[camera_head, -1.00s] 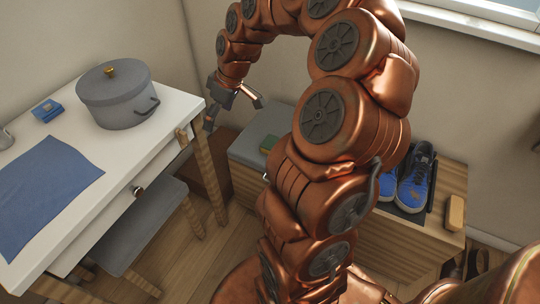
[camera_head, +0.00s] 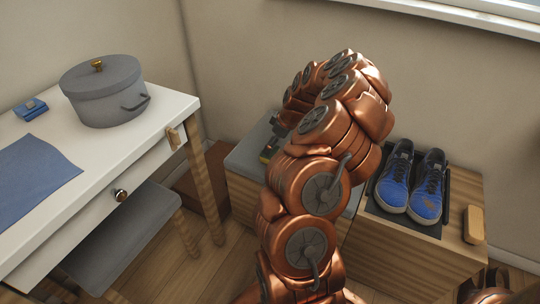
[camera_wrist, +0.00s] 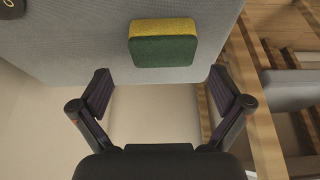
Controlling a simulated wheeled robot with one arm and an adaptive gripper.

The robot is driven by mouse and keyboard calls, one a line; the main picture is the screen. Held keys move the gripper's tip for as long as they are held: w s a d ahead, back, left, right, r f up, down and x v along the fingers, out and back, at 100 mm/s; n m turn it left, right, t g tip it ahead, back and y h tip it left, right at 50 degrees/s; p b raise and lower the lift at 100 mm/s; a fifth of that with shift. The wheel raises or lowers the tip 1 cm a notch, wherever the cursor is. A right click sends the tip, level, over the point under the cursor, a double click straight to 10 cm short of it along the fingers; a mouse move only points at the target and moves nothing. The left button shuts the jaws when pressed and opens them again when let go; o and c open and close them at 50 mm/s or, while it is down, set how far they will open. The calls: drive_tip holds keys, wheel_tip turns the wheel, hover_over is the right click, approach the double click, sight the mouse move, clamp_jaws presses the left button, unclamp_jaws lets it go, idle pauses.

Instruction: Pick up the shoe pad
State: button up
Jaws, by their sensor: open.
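The shoe pad looks to be the small green and yellow block (camera_wrist: 163,46), lying on a grey cushion (camera_wrist: 75,40). In the wrist view it sits just beyond my fingertips, centred between them and not touched. My gripper (camera_wrist: 162,86) is open and empty, its two dark fingers wide apart. The arm hides most of my gripper and part of the cushion (camera_head: 243,158) there.
Blue shoes (camera_head: 411,187) stand on a dark mat on the wooden bench (camera_head: 410,250), with a tan block (camera_head: 473,225) to their right. At left, a white table (camera_head: 110,150) holds a grey pot (camera_head: 104,92) and a blue cloth (camera_head: 30,178). A grey stool (camera_head: 110,240) stands below.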

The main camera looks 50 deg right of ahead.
sight(263, 158)
drive_tip(key=x, duration=0.3)
drive_tip(key=b+x, duration=0.1)
drive_tip(key=x, duration=0.1)
drive_tip(key=shift+s+f, duration=0.1)
drive_tip(key=shift+s, duration=0.2)
drive_tip(key=shift+c, duration=0.2)
drive_tip(key=c, duration=0.6)
